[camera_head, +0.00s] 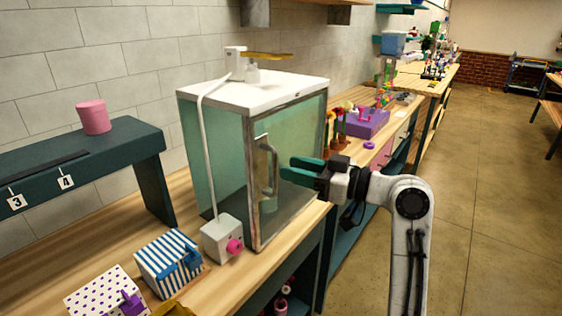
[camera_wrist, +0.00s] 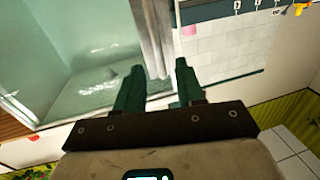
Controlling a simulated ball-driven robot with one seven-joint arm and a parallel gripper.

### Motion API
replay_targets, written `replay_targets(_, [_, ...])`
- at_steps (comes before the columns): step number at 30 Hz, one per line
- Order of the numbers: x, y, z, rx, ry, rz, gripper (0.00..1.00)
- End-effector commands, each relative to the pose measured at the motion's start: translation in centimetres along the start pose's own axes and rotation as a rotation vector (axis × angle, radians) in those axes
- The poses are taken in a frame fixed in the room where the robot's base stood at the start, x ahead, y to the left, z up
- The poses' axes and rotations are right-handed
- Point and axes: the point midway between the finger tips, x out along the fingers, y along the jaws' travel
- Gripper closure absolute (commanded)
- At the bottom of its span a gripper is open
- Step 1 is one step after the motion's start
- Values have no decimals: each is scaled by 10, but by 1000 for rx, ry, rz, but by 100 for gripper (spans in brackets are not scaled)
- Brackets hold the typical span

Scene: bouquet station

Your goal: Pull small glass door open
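The glass case (camera_head: 215,160) has a white top and clear greenish panes. Its small glass door (camera_head: 290,190) faces front right in a grey frame, and looks closed. A curved grey handle (camera_head: 271,165) stands upright on the door's left side. My gripper (camera_head: 287,170) is just right of the handle, with its dark green fingers pointing at it. In the wrist view, the fingers (camera_wrist: 158,82) are apart. A grey upright bar (camera_wrist: 153,40) shows beyond and between them; I cannot tell whether it is the handle or the frame. No contact is clear.
A white box with a pink knob (camera_head: 222,240) stands at the case's front corner, with a hose up to the top. Striped (camera_head: 168,262) and dotted (camera_head: 105,292) boxes are at front left. A purple tray (camera_head: 365,123) is behind my gripper. The floor (camera_head: 480,220) at right is clear.

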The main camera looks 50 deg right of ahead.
Motion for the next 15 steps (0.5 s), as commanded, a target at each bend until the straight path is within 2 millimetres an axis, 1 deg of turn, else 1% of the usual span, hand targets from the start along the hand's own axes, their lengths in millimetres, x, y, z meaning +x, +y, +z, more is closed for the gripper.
replay_targets(1, [9, -1, -2, 1, -1, -3, 62])
replay_targets(3, [19, -1, -2, 0, -1, -3, 62])
replay_targets(6, [30, 0, -1, 0, -1, -1, 62])
replay_targets(10, [37, 0, 0, -1, -1, -1, 62])
replay_targets(15, [39, 0, 0, -1, -1, 0, 62])
